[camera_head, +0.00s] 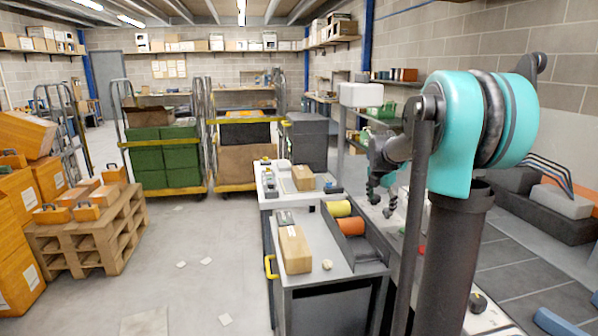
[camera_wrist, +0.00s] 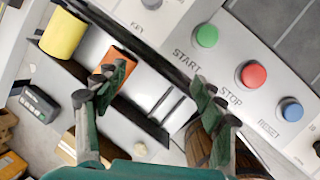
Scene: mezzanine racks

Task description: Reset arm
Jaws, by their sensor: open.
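My gripper (camera_head: 381,205) hangs in the air at the right of the workbench in the head view, pointing down, with its two fingers apart. In the wrist view my gripper (camera_wrist: 158,95) is open, with nothing between its fingers. A control panel shows at the upper right of the wrist view. It has a green START button (camera_wrist: 206,36), a red STOP button (camera_wrist: 252,75) and a blue RESET button (camera_wrist: 291,110). The right finger appears near the panel's edge. I cannot tell whether it touches.
A wooden pallet (camera_head: 95,240) with orange cases stands left. Roll cages (camera_head: 163,150) stand behind. The middle floor is mostly clear.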

